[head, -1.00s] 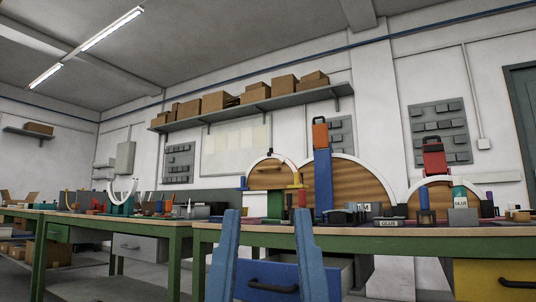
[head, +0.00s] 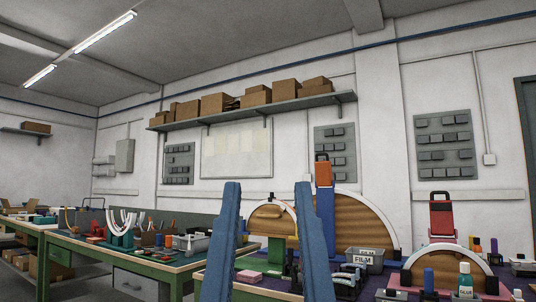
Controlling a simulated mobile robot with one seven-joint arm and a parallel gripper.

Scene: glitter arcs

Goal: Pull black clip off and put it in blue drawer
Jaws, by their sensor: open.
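My gripper (head: 268,188) is open and empty, its two blue fingers upright in the foreground with a wide gap between them. Between the fingers, farther off, a wooden arch with a white rim (head: 257,209) stands on the bench. A small dark piece (head: 271,197) sits at the top of that rim and looks like the black clip; it is too small to be sure. Another small dark piece (head: 397,251) shows at the right foot of the larger arch (head: 350,212). The blue drawer is not in view. The fingers cover part of the bench and arches.
A blue post with an orange clamp (head: 323,173) stands beside the larger arch. A bin marked FILM (head: 364,260), a third arch (head: 444,257), a red clamp (head: 442,216) and a glue bottle (head: 465,281) crowd the right. Another cluttered bench (head: 145,265) is at left.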

